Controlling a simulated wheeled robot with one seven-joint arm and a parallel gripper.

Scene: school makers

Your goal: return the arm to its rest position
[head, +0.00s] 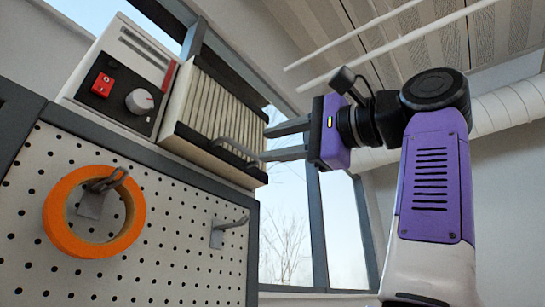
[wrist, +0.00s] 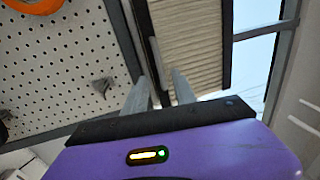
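My gripper (head: 264,145) is purple with two grey fingers and points left in the head view. Its fingers are apart with nothing seen between them, so it is open. It is raised beside a ribbed cream box with dark edges (head: 215,112). The fingertips are close to the grey curved handle (head: 236,149) on the box's side; I cannot tell whether they touch. In the wrist view the gripper (wrist: 160,80) shows both fingers apart, pointing at the box (wrist: 190,40). My arm is bent, with its upper part upright at the right.
A white pegboard (head: 180,235) with a dark frame stands at left. An orange tape roll (head: 60,225) hangs on one hook; another hook (head: 228,228) is bare. A control panel with a red switch (head: 102,85) and knob adjoins the box. A window (head: 290,225) lies behind; room is free at right.

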